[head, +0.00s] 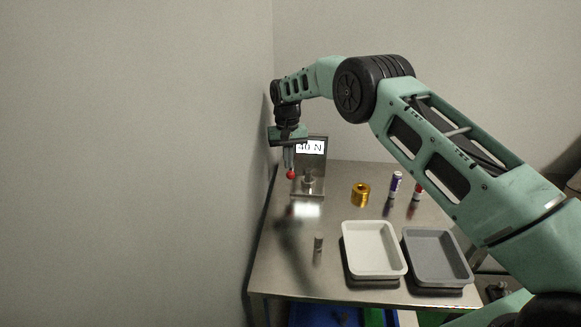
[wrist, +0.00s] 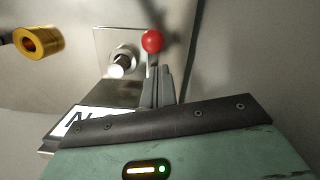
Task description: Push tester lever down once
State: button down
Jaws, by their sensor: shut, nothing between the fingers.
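The tester (head: 322,165) stands at the back left of the metal table, with a display reading "40 N". Its lever has a red ball knob (head: 291,175), also seen in the wrist view (wrist: 152,41). My gripper (head: 289,166) points down just above the knob and is shut, with nothing in it. In the wrist view the closed fingers (wrist: 158,85) reach up to just below the red knob in the picture. Whether they touch it I cannot tell. The tester's round metal post (head: 308,182) sits beside the knob and shows in the wrist view (wrist: 122,62).
A gold ring-shaped roll (head: 361,195) lies right of the tester. A purple can (head: 396,182) and a red-and-white one (head: 417,192) stand further right. A small cylinder (head: 318,242) stands in front. A white tray (head: 346,240) and a grey tray (head: 467,262) are front right. A wall borders the left.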

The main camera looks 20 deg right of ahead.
notch_tip(320, 180, up, 17)
jog(key=w+p, duration=0.1)
jog(key=p, duration=0.1)
jog(key=shift+w+r, duration=0.15)
jog(key=shift+w, duration=0.2)
jog(key=shift+d, duration=0.15)
dwell(0.4)
jog(key=s+d+r+t, duration=0.25)
jog(key=s+d, duration=0.45)
jog(key=s, duration=0.5)
jog(key=s+d+f+n+t, duration=0.1)
jog(key=s+d+f, duration=0.1)
jog(key=s, duration=1)
jog(key=s+d+f, duration=0.2)
jog(key=s, duration=1.1)
jog(key=s+a+r+n+g, duration=0.1)
jog(key=s+a+n, duration=0.6)
jog(key=s+a, duration=0.7)
jog(key=a+g, duration=0.1)
jog(key=a, duration=0.2)
jog(key=shift+a+r+n, duration=0.25)
jog(key=shift+a+n, duration=0.15)
